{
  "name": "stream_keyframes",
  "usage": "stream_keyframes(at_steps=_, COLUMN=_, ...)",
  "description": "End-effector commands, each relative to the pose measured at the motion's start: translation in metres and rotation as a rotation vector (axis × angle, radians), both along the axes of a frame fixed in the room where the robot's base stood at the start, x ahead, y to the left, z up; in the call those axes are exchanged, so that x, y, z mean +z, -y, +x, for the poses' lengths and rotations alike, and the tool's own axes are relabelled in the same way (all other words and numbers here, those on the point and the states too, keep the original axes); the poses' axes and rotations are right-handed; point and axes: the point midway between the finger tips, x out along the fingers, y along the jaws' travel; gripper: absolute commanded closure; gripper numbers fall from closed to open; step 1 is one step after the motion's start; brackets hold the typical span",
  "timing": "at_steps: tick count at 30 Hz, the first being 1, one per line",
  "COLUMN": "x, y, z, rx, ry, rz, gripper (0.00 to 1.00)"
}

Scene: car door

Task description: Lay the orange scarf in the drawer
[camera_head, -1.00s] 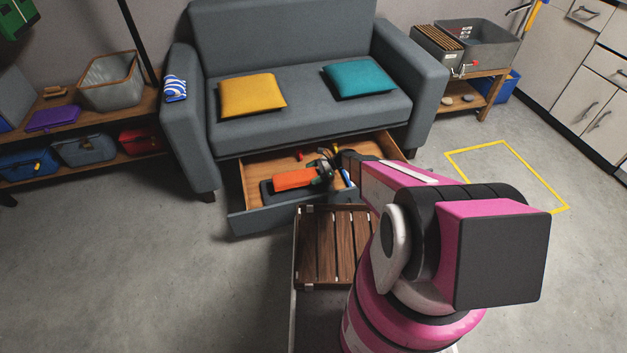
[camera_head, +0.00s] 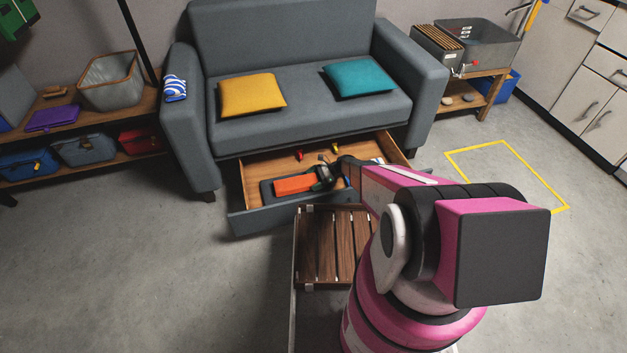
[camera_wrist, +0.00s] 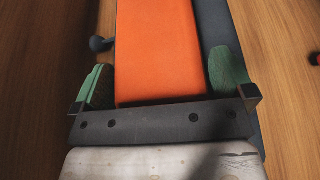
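The orange scarf (camera_head: 294,184) is a flat folded strip inside the open drawer (camera_head: 252,221) under the sofa. It lies over a dark blue flat item (camera_head: 265,190). In the wrist view the scarf (camera_wrist: 158,50) runs away from my gripper (camera_wrist: 165,80), between its two green fingertips. The fingers stand wide apart, one on each side of the scarf's near end. A dark gap shows at the right finger, and the left finger is very close to the scarf's edge. In the head view my gripper (camera_head: 325,176) is low over the drawer and partly hidden by my arm.
Small red and yellow items (camera_head: 299,154) lie toward the drawer's back. A slatted wooden surface (camera_head: 330,245) is in front of the drawer. The grey sofa (camera_head: 300,115) with two cushions stands above it. Shelves flank the sofa. Floor at left is clear.

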Motion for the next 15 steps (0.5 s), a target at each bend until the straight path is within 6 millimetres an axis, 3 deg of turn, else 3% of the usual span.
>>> stream_keyframes(at_steps=7, x=0.007, y=0.013, z=0.004, rx=-0.002, ry=0.001, rz=0.000, gripper=0.00)
stream_keyframes(at_steps=15, x=0.028, y=0.060, z=0.018, rx=-0.003, ry=0.001, rz=0.000, gripper=0.00)
